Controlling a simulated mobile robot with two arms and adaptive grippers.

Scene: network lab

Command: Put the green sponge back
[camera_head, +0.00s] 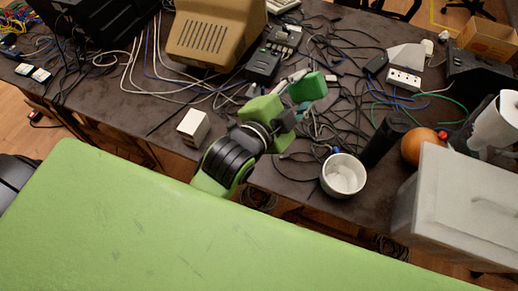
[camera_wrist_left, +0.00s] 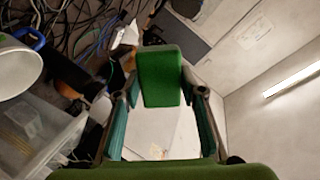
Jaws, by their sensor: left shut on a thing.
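The green sponge (camera_head: 308,87) is a small dark green block, held in the air above the dark, cable-strewn table. My left gripper (camera_head: 296,99) is shut on it. In the left wrist view the sponge (camera_wrist_left: 160,75) sits between the two fingertips of the left gripper (camera_wrist_left: 160,86), gripped from both sides. The sponge's far side and the table directly beneath it are hidden. My right gripper is not in view.
A grey box (camera_head: 462,205) is at the right. A desk phone (camera_head: 270,57) and a beige monitor (camera_head: 212,35) stand behind. A white box (camera_head: 193,127) is left.

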